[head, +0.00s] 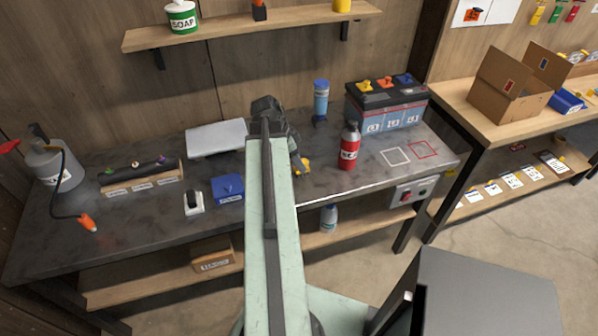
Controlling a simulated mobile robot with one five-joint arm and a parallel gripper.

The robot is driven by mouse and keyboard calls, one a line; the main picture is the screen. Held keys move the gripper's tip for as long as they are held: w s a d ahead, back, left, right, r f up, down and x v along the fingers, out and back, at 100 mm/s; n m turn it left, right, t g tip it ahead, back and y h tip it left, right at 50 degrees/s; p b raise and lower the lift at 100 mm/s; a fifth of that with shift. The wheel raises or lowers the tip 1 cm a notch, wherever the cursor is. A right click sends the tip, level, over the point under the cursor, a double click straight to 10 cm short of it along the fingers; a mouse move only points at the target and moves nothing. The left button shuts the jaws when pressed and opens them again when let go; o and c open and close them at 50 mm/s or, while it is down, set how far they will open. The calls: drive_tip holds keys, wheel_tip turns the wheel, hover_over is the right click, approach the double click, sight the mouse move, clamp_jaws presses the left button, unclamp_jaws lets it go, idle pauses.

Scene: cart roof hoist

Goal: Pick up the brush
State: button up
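I cannot make out a brush for certain in the head view. My gripper (296,158) is at the far end of my pale green arm, over the back middle of the dark workbench (330,188). My arm hides most of it, and I cannot see whether its fingers are apart. A small yellow and black shape (304,165) shows beside it; I cannot tell whether it is part of the gripper or a separate thing. A small orange and black thing (260,12) on the wall shelf (215,34) is cut off by the top edge.
A red bottle (349,150), a blue cylinder (320,103) and a battery (386,112) stand right of my arm. A blue box (229,190), a grey case (216,138) and a sprayer (50,165) are left. Two outlined squares (423,149) at the right are empty.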

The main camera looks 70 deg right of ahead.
drive_tip(key=b+x, duration=0.4)
drive_tip(key=x, duration=0.1)
drive_tip(key=shift+d+f+b, duration=0.25)
drive_tip(key=shift+f+b, duration=0.05)
drive_tip(key=shift+f, duration=0.05)
drive_tip(key=shift+r, duration=0.15)
clamp_jaws()
